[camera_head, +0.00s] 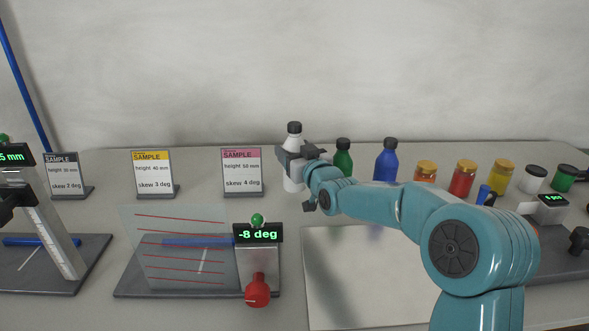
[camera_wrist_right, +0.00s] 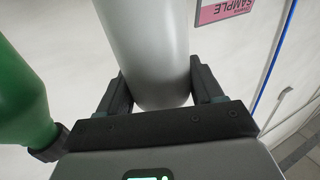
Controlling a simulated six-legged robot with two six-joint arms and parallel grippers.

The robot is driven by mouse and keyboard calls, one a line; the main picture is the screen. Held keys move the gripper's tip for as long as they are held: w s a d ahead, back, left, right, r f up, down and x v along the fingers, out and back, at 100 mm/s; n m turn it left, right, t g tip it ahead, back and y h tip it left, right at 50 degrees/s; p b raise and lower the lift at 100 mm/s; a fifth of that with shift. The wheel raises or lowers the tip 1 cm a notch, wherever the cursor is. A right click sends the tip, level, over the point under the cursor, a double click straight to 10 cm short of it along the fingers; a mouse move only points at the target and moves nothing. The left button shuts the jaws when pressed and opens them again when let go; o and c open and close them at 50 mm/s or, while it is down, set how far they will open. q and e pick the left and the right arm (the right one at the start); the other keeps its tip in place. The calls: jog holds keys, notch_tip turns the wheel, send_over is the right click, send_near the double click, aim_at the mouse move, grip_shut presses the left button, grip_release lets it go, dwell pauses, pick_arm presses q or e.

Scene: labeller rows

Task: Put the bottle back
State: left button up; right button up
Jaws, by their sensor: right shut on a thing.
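A white bottle (camera_head: 293,143) with a black cap stands upright behind the glass plate and the white board, left of a green bottle. My right gripper (camera_head: 300,155) is shut on the white bottle around its body. In the right wrist view the white bottle (camera_wrist_right: 150,50) fills the space between the two fingers (camera_wrist_right: 155,95). I cannot tell whether its base touches the table. My left gripper is not clearly in view.
A green bottle (camera_head: 343,160) and a blue bottle (camera_head: 386,163) stand to the right, then several jars. The green bottle (camera_wrist_right: 20,95) is close beside the gripper. Sample cards (camera_head: 242,170) stand to the left. A pale board (camera_head: 350,300) lies in front.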

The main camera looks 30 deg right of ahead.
notch_tip(320, 180, down, 4)
jog(key=shift+f, duration=0.2)
jog(key=shift+r, duration=0.1)
jog(key=shift+b, duration=0.3)
jog(key=shift+f, duration=0.2)
jog(key=o, duration=1)
jog(key=shift+r, duration=0.1)
